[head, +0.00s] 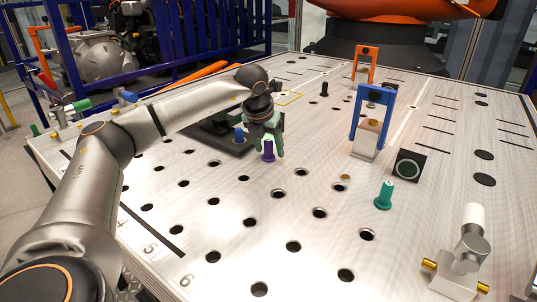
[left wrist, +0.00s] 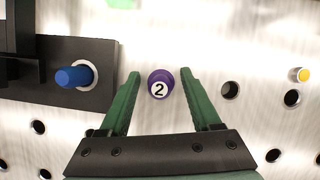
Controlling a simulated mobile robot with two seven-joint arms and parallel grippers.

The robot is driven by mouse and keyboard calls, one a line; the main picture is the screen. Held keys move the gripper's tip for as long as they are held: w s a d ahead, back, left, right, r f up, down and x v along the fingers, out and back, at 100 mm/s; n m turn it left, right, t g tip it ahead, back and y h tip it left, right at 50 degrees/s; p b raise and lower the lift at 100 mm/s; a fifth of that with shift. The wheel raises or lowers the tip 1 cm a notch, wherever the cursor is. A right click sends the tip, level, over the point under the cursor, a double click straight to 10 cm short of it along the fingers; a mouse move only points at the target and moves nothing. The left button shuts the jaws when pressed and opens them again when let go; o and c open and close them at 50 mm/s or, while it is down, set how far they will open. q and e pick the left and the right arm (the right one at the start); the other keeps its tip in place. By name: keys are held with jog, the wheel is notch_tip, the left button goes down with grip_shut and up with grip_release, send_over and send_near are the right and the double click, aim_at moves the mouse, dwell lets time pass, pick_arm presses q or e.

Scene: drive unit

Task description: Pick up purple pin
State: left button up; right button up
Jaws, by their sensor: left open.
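The purple pin (head: 268,150) stands upright on the light perforated table, left of the middle in the head view. In the left wrist view the purple pin (left wrist: 160,84) shows from above, with a "2" on its white top. My left gripper (head: 266,143) is right over it, pointing down. In the left wrist view the green fingers of the gripper (left wrist: 161,78) are open, one on each side of the pin, with a gap on both sides. My right gripper is not in view.
A blue pin (left wrist: 75,76) in a dark block (left wrist: 50,95) is close beside the left finger. A teal pin (head: 384,195), a dark block with a round ring (head: 409,165) and a blue frame (head: 371,118) stand to the right. Holes cover the front.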

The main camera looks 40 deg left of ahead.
pick_arm(q)
grip_shut()
dwell(0.3)
jog(key=shift+r, duration=0.15)
dwell(0.3)
